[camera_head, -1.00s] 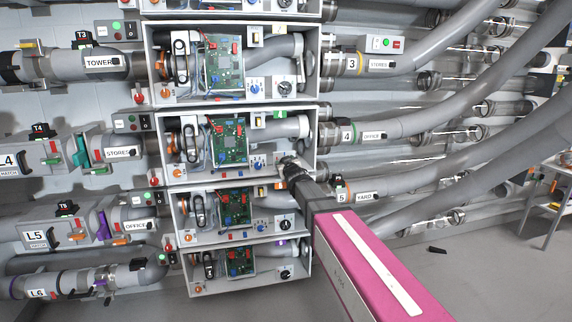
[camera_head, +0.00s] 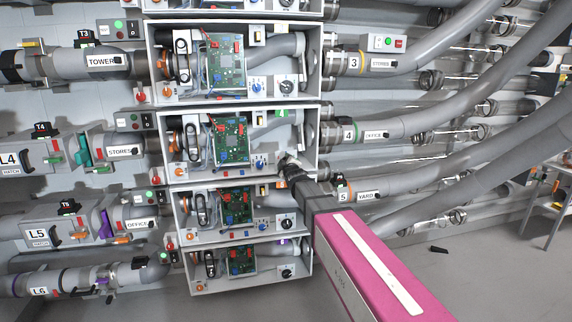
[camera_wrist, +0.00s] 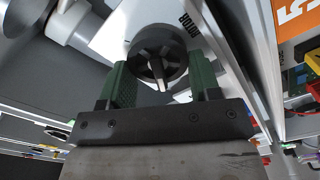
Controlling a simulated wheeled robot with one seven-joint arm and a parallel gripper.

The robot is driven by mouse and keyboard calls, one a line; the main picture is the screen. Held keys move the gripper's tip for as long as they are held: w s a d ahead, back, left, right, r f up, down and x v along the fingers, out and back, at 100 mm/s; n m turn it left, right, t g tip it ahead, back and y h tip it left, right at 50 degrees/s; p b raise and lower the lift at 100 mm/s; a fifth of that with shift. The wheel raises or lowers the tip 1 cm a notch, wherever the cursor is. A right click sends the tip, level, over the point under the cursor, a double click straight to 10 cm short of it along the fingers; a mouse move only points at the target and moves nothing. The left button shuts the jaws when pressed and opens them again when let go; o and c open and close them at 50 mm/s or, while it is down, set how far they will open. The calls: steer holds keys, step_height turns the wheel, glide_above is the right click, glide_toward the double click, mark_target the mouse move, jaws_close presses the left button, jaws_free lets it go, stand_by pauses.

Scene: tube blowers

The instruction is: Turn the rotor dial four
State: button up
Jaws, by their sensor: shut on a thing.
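The rotor dial of unit 4 is a round black knob with a ribbed face and a pale pointer; in the wrist view the dial (camera_wrist: 152,47) sits between the green finger pads. My gripper (camera_wrist: 162,68) is shut on it. In the head view my gripper (camera_head: 285,161) reaches the lower right of the open unit 4 box (camera_head: 314,135) and hides the dial. A blue knob (camera_head: 260,162) and a green circuit board (camera_head: 231,138) are left of it, inside the box.
Similar open boxes are stacked above and below; the one below (camera_head: 308,213) has its own black dial (camera_head: 287,222). Thick grey pipes (camera_head: 390,126) leave to the right. The number 4 label (camera_head: 349,135) and number 5 label (camera_head: 344,197) mark the pipes. Open floor lies lower right.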

stand_by(0.5)
steer(key=o, duration=0.8)
steer(key=shift+o, duration=0.2)
